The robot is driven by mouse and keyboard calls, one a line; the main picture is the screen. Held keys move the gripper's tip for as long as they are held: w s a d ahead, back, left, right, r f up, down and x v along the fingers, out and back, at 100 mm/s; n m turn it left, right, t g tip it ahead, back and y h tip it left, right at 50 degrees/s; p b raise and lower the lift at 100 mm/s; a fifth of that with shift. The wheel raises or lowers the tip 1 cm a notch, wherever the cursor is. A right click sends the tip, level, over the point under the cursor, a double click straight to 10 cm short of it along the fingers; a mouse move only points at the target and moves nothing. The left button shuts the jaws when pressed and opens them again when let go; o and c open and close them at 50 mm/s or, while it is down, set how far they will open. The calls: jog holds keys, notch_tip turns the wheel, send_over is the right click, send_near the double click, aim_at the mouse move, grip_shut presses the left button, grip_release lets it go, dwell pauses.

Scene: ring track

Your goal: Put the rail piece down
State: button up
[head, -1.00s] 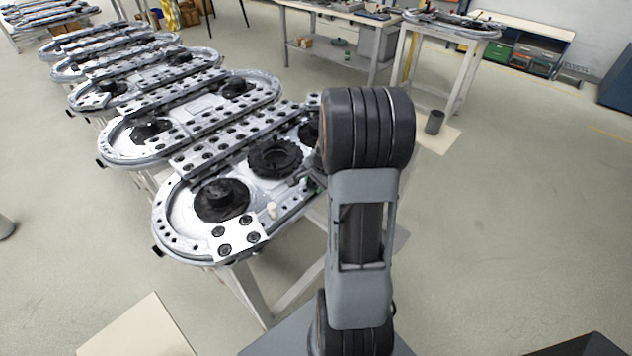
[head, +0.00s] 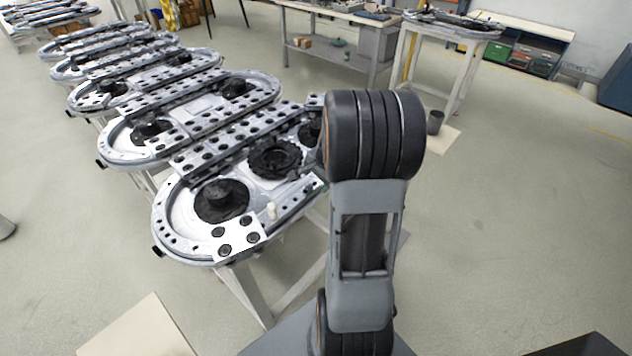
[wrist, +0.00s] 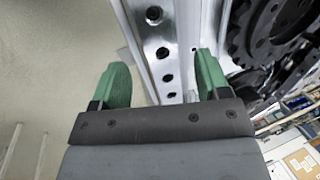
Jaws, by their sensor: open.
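My gripper (wrist: 162,75) has two green fingers, spread apart, in the wrist view. A silver rail piece (wrist: 160,38) with a row of dark holes runs between the fingers, with a gap to each side. It lies along the edge of the track; where it ends and the track begins I cannot tell. In the head view the ring track (head: 170,232) stands on its table to the left of my arm. My arm hides the gripper there, and I cannot make out the rail piece in that view.
Black toothed wheels (head: 274,158) sit inside the near track, and one shows close to the right finger in the wrist view (wrist: 268,35). More oval tracks line up behind. A workbench (head: 335,25) stands at the back.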

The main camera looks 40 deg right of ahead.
jog(key=v, duration=0.9)
jog(key=s+a+r+n, duration=0.1)
jog(key=s+a+n, duration=0.3)
jog(key=a+n, duration=0.4)
jog(key=s+a+r+n, duration=0.2)
jog(key=s+a+n, duration=0.2)
jog(key=a+n, duration=0.4)
jog(key=a, duration=0.5)
jog(key=shift+s+r+t+h, duration=0.2)
jog(key=shift+s+t+h, duration=0.1)
jog(key=shift+s, duration=0.05)
jog(key=shift+c, duration=0.3)
